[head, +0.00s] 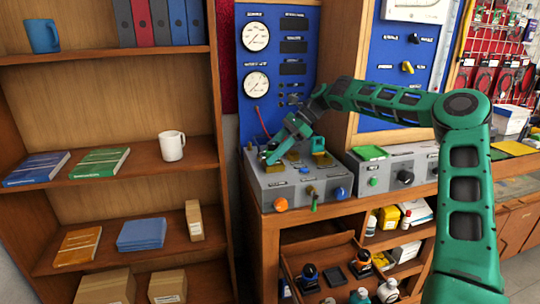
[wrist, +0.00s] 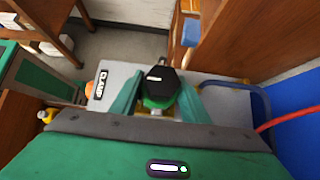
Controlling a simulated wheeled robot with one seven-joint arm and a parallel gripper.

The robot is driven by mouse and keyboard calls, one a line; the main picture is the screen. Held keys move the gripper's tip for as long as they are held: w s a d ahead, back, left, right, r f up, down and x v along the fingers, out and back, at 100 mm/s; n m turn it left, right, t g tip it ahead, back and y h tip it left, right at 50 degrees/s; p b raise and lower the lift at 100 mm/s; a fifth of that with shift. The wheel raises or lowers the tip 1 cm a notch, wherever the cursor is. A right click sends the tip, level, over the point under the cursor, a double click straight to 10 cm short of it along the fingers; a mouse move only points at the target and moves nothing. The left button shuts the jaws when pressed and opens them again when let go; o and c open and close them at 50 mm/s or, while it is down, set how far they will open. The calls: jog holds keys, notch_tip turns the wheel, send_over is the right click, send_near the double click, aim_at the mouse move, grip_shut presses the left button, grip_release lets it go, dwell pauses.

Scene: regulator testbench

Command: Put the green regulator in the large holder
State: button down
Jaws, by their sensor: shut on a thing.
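In the wrist view, my gripper (wrist: 157,98) has its two green fingers closed on either side of the green regulator (wrist: 158,85), which has a black faceted top with a white mark and a green band below. In the head view, my gripper (head: 268,156) is low over the left part of the grey bench unit (head: 272,190). The regulator is not clearly made out there. A brassy part shows just below the regulator in the wrist view; whether they touch cannot be told. Brass-coloured fittings (head: 322,160) sit on the unit's top; which is the large holder is unclear.
A blue gauge panel (head: 290,58) stands behind the unit. Orange (head: 281,204) and blue (head: 341,193) knobs are on its front. A second grey box (head: 400,165) stands to the right. A wooden shelf (head: 120,170) with books and a mug is at the left.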

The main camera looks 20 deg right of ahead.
jog(key=c, duration=1)
grip_release()
jog(key=v, duration=0.7)
jog(key=shift+d+r, duration=0.15)
jog(key=shift+r, duration=0.1)
